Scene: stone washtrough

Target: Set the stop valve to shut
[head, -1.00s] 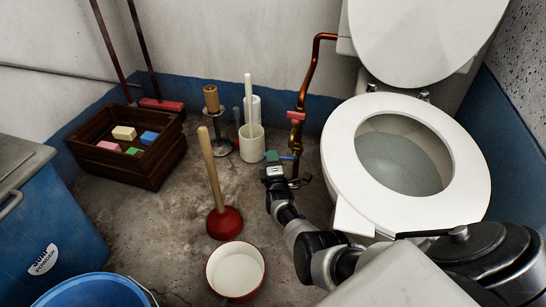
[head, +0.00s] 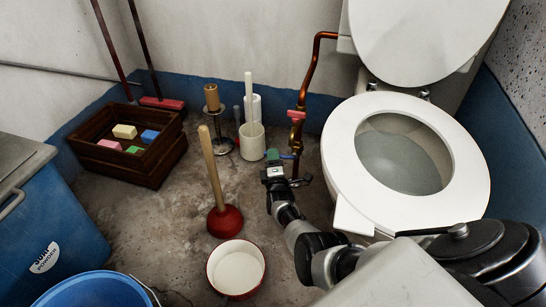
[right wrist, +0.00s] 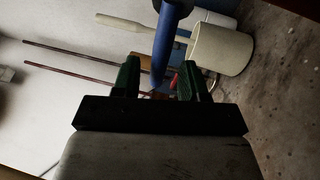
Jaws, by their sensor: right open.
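A copper pipe (head: 310,75) runs down the wall left of the toilet, with a red handle (head: 297,114) on a brass valve body. Lower on it, a blue lever (head: 289,157) sticks out to the left. My right gripper (head: 272,160), with green finger pads, is at this blue lever, low beside the pipe. In the right wrist view the blue lever (right wrist: 166,45) reaches between the two open green fingers (right wrist: 158,80). I cannot tell whether either finger touches it. My left gripper is not in view.
The toilet (head: 350,150) stands close on the right of my right arm. A white brush holder (head: 252,143), a plunger (head: 224,221) and a red-rimmed bowl (head: 210,280) stand to the left. A wooden crate (head: 125,170) with sponges is farther left.

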